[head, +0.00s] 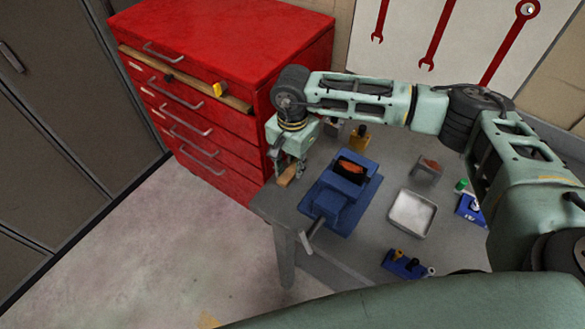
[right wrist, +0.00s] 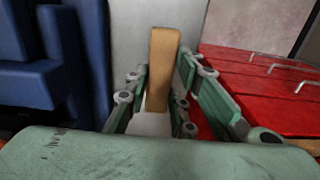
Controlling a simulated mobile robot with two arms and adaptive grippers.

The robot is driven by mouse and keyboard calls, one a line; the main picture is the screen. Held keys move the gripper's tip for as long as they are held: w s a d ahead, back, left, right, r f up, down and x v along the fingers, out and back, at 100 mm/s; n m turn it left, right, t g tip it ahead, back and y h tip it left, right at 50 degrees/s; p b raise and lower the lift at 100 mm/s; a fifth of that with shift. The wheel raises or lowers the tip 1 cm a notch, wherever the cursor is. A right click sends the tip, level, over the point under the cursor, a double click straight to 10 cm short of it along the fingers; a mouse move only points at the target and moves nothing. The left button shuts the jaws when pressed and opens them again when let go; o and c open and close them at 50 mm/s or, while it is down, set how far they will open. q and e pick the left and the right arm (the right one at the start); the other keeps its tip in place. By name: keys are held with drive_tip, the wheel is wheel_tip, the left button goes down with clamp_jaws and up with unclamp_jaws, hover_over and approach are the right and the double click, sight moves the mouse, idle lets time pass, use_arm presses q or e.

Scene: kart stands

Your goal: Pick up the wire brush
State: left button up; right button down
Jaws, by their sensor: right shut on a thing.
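My right gripper (head: 289,166) is at the left end of the grey table, between the red cabinet and the blue vise. It is shut on a wooden piece (head: 287,175), which I take to be the wire brush's handle. In the right wrist view the tan wooden handle (right wrist: 163,70) stands upright between the fingers (right wrist: 156,103). The brush's bristles are not visible in either view. I cannot tell whether the brush touches the table. My left gripper is not in view.
The blue vise (head: 340,197) stands close right of the gripper. A metal tray (head: 411,213) and a blue holder (head: 406,265) are on the table (head: 345,255). Floor at left is free.

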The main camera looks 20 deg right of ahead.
sight(292, 168)
drive_tip(key=shift+r, duration=0.1)
drive_tip(key=shift+w+r+b, duration=0.1)
drive_tip(key=shift+r+b, duration=0.2)
drive_tip(key=shift+r, duration=0.1)
wheel_tip(292, 168, up, 8)
drive_tip(key=shift+f+b, duration=0.2)
drive_tip(key=shift+b, duration=1.05)
drive_tip(key=shift+r, duration=0.75)
